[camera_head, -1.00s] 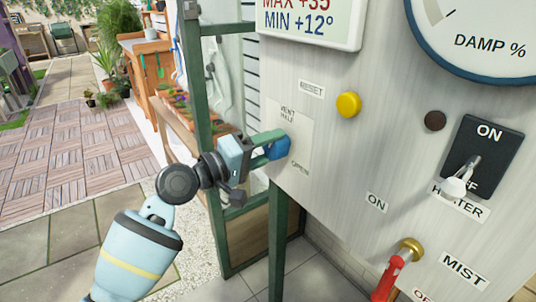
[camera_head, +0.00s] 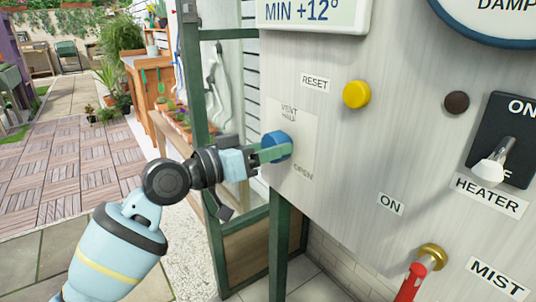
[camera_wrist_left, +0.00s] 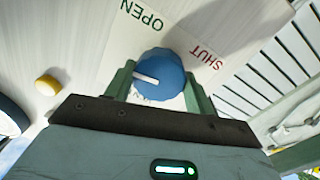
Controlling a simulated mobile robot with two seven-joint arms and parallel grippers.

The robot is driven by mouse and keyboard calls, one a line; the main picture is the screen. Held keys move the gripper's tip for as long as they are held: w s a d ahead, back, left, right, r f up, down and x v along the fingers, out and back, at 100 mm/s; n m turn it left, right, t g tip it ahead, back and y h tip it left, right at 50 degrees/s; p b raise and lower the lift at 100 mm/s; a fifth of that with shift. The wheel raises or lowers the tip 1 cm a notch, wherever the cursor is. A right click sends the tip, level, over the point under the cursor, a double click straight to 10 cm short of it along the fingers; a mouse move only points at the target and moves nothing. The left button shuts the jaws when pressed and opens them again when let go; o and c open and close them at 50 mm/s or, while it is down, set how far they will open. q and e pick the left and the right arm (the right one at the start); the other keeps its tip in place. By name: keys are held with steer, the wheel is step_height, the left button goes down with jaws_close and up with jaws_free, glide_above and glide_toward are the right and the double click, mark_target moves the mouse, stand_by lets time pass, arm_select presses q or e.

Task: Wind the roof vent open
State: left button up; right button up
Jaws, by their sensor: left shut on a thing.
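The blue vent knob (camera_head: 273,138) sits on a pale plate on the grey control panel. The plate reads VENT and HALF above it and OPEN below right. My left gripper (camera_head: 272,153) is shut on the knob, reaching in from the left. In the left wrist view the knob (camera_wrist_left: 163,72) sits between the two green fingers of the gripper (camera_wrist_left: 160,88). Its white pointer line lies toward the left there, with OPEN above it and SHUT to the upper right. Lettering below the knob is partly hidden. My right gripper is not in view.
A yellow RESET button (camera_head: 356,94), a dark round button (camera_head: 456,102), a HEATER switch (camera_head: 497,150) and a red-handled MIST lever (camera_head: 411,283) share the panel (camera_head: 345,160). A green-framed post (camera_head: 278,240) stands under the panel. Paved ground is open at left.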

arm_select(q)
steer(key=shift+m+b, duration=0.3)
steer(key=shift+m, duration=0.5)
steer(key=o, duration=1)
steer(key=v, duration=0.7)
steer(key=shift+s+a, duration=0.3)
